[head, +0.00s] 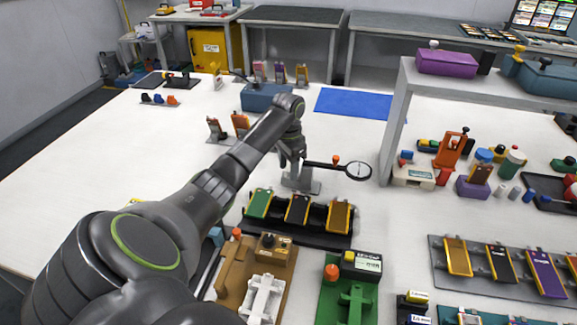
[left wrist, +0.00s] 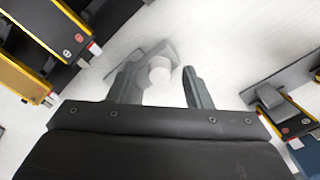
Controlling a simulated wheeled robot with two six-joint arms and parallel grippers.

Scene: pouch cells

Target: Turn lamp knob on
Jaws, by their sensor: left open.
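A magnifier lamp (head: 358,170) with a round lens on a dark arm stands on a grey base (head: 302,186) mid-table. A small orange knob (head: 336,159) sits on its arm; I cannot tell whether this is the lamp knob. My left gripper (head: 291,160) is over the base, pointing down. In the left wrist view my left gripper (left wrist: 161,86) is open. A pale, faceted post top (left wrist: 159,69) shows between its fingers, nearer the left finger, above a grey base plate (left wrist: 143,62). Contact cannot be told. My right gripper is out of view.
A black rack (head: 290,238) with several pouch cells stands in front of the lamp. A blue mat (head: 352,103) lies behind it. A white raised shelf (head: 392,130) rises to the right. Brown (head: 232,275) and green (head: 345,305) fixtures stand in front.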

